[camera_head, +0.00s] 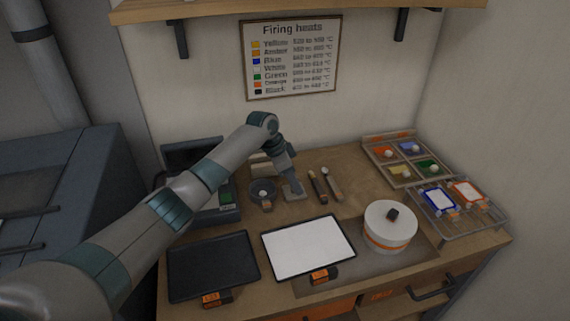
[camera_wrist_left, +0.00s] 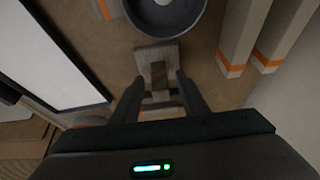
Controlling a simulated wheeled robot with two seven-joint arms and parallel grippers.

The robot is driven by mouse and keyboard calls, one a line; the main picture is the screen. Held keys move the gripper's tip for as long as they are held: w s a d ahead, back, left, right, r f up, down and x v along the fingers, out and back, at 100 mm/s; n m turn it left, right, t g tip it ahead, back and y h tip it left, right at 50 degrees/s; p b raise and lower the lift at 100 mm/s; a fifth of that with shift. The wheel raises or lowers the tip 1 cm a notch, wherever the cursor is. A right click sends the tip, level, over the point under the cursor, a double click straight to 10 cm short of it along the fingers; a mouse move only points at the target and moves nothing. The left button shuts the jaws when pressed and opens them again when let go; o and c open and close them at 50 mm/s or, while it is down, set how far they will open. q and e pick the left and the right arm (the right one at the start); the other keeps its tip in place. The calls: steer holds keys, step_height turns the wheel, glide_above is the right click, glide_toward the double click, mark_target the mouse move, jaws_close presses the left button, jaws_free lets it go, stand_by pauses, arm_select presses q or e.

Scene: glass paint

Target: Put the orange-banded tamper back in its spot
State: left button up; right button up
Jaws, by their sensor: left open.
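My left gripper (camera_head: 291,183) points down at the bench. In the wrist view its fingers (camera_wrist_left: 158,98) are apart, with a small pale grey block (camera_wrist_left: 150,54) with a darker middle just beyond and between them. The block also shows below the gripper in the head view (camera_head: 294,194); I cannot tell whether the fingers touch it. I cannot tell for sure which thing is the orange-banded tamper. A pale bar with an orange band (camera_wrist_left: 103,10) is cut off at the wrist view's top edge. Two pale posts with orange bands (camera_wrist_left: 233,62) stand at its right.
A dark bowl (camera_head: 262,190) is left of the gripper. Two slim tools (camera_head: 318,187) lie to its right. A white sheet on a dark tray (camera_head: 307,248), a black tray (camera_head: 208,264), a lidded white pot (camera_head: 390,233), a colour tray (camera_head: 398,174) and a wire rack (camera_head: 451,224) crowd the bench.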

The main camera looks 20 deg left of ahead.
arm_select(q)
steer(key=b+v, duration=0.4)
steer(key=v, duration=1.3)
steer(key=shift+b, duration=0.4)
